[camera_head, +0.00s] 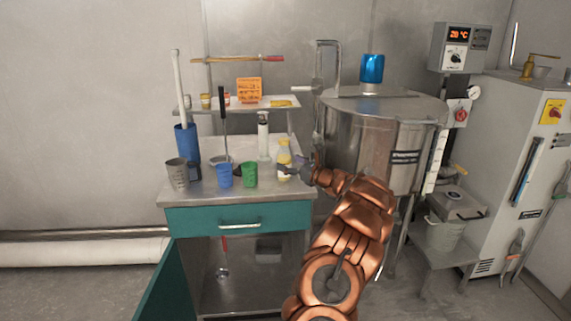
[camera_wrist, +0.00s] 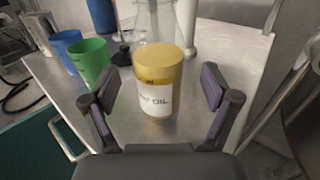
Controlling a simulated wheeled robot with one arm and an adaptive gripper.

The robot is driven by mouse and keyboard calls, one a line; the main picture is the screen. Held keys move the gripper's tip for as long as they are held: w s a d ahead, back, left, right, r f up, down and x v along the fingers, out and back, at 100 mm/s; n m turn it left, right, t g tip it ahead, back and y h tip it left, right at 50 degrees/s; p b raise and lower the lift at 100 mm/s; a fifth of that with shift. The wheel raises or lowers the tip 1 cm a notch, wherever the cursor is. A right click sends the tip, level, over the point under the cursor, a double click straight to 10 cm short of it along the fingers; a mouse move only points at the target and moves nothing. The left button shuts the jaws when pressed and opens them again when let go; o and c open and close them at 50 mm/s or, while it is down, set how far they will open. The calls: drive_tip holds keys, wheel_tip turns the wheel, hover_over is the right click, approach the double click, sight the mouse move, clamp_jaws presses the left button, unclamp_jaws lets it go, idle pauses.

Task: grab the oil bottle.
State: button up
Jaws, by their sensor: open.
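The oil bottle (camera_head: 284,159) stands upright near the right end of the steel cabinet top, with a yellow body and a white label. In the wrist view the oil bottle (camera_wrist: 158,85) is in the middle, and its label reads "OIL". My gripper (camera_head: 292,171) is at the bottle's right side in the head view. In the wrist view my gripper (camera_wrist: 157,90) is open, with one finger to each side of the bottle. Gaps show between the fingers and the bottle. Nothing is held.
A green cup (camera_head: 250,175) and a blue cup (camera_head: 224,175) stand left of the bottle. A clear glass flask (camera_wrist: 158,22) is close behind it. A large steel vat (camera_head: 375,135) stands right of the cabinet. The teal cabinet door (camera_head: 165,285) hangs open below.

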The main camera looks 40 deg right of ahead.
drive_tip(key=shift+w+a, duration=0.15)
drive_tip(key=shift+w, duration=1.3)
drive_tip(key=c, duration=1.4)
